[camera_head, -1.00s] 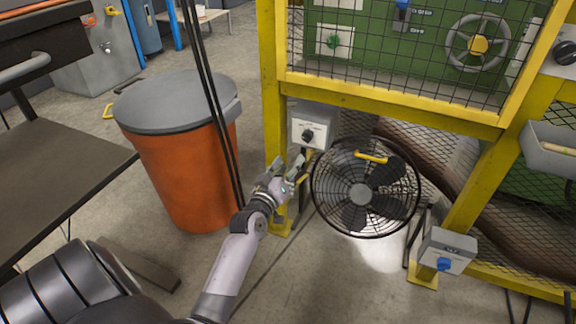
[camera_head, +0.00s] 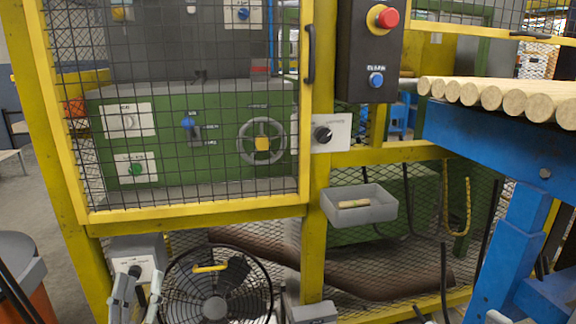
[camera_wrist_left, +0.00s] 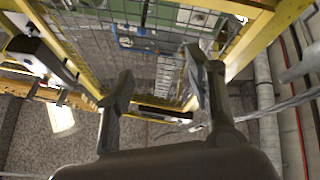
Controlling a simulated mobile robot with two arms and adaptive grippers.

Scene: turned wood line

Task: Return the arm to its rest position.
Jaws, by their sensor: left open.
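In the left wrist view the open fingers (camera_wrist_left: 158,92) point toward the yellow frame and mesh. The rest of my left arm is below the head view's edge.
A black fan (camera_head: 214,300) stands right of the left gripper. A yellow mesh guard (camera_head: 200,216) encloses a green machine. A grey tray (camera_head: 358,207) juts from the frame. A blue table (camera_head: 500,150) with wooden rods is at right. The orange bin (camera_head: 40,300) is at far left.

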